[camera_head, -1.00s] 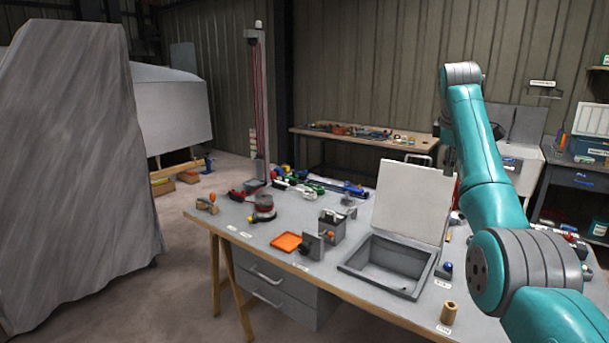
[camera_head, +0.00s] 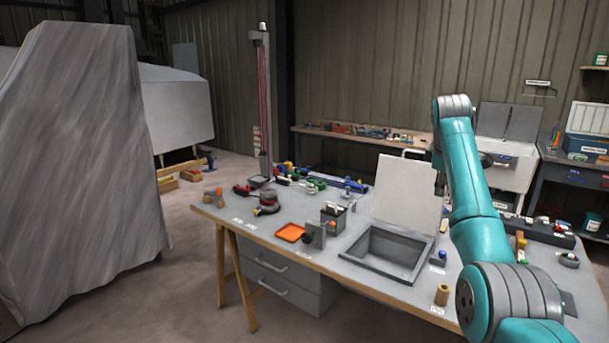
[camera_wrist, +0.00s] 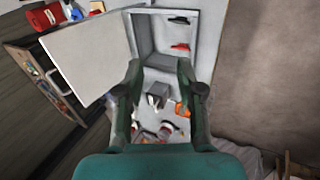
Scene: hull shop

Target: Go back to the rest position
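My gripper (camera_wrist: 157,82) shows in the wrist view with its two green fingers spread wide apart and nothing between them. Workbench items show beyond the fingers, at a distance. In the head view my teal arm rises at the right over the bench, and the gripper is mostly hidden behind it.
The grey workbench (camera_head: 340,258) carries an open grey box (camera_head: 350,252) with a raised pale lid (camera_head: 402,188). An orange tray (camera_head: 290,232), a wooden cylinder (camera_head: 442,294) and several tools lie about it. A large grey hull form (camera_head: 80,170) stands left. Bare floor lies between.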

